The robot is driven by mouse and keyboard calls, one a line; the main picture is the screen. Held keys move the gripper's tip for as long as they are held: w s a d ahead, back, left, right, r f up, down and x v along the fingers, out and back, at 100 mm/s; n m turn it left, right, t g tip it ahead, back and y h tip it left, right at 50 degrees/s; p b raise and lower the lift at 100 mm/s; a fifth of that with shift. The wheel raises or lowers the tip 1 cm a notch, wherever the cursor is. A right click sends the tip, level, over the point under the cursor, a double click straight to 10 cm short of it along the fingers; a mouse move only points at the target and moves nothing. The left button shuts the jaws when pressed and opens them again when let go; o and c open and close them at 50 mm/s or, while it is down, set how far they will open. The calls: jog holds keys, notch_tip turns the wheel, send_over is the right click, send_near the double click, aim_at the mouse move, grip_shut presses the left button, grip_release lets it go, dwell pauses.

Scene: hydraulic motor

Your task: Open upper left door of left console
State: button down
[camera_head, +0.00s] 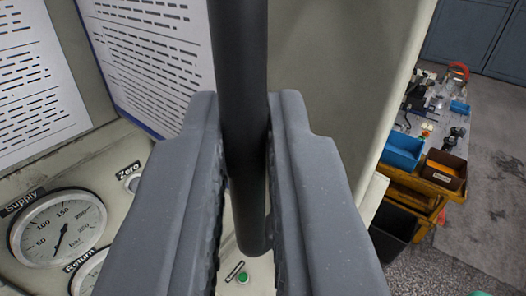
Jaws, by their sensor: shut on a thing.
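My gripper (248,125) reaches in from the bottom of the view, with one dark grey finger on each side of a black upright bar. It is shut on this black handle bar (241,45). The bar's rounded lower end shows below and between the fingers; its upper end is out of view. Behind and right of the bar is a pale beige panel (325,75) with a free vertical edge on its right. Where the bar is fixed is not visible, and I cannot tell for sure whether this panel is the upper left door.
The console face (120,210) at the left carries a Supply gauge (58,228), a Return gauge (90,275) and a green button (243,277). Printed sheets (150,50) hang above. Beyond the panel, at right, stand a cluttered workbench (425,125), blue (403,150) and brown bins, and open floor.

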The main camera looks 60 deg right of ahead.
jog(key=shift+w+d, duration=0.1)
jog(key=shift+w, duration=0.05)
jog(key=c, duration=1.9)
grip_release()
jog(key=o, duration=0.4)
jog(key=shift+w+d+f, duration=0.1)
jog(key=shift+w, duration=0.2)
jog(key=shift+s, duration=0.2)
jog(key=shift+w, duration=0.1)
